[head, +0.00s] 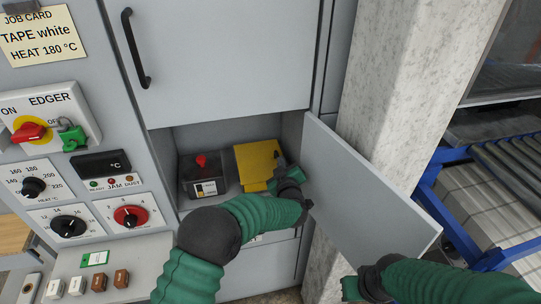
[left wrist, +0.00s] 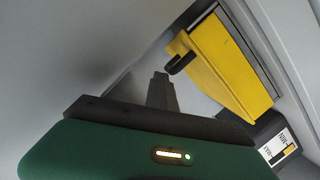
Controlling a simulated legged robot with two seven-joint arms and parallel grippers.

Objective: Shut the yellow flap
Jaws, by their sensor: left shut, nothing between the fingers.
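The yellow flap (head: 257,162) is in the right part of an open compartment in the grey cabinet. In the left wrist view, the yellow flap (left wrist: 228,70) has a black handle (left wrist: 180,63) at its left edge. I cannot tell exactly how far it stands open. My left gripper (head: 279,179) is at the right front of the yellow part, inside the compartment opening. In the left wrist view its closed, empty fingers (left wrist: 162,92) are left of the flap, seemingly apart from it. My right gripper (head: 349,288) is low beside the cabinet door, its fingers mostly hidden.
A grey cabinet door (head: 365,195) stands open to the right of the compartment. A dark box with a red knob (head: 201,161) sits left of the flap. Control panels with dials (head: 130,216) are on the left. A pale pillar (head: 385,85) stands behind the door.

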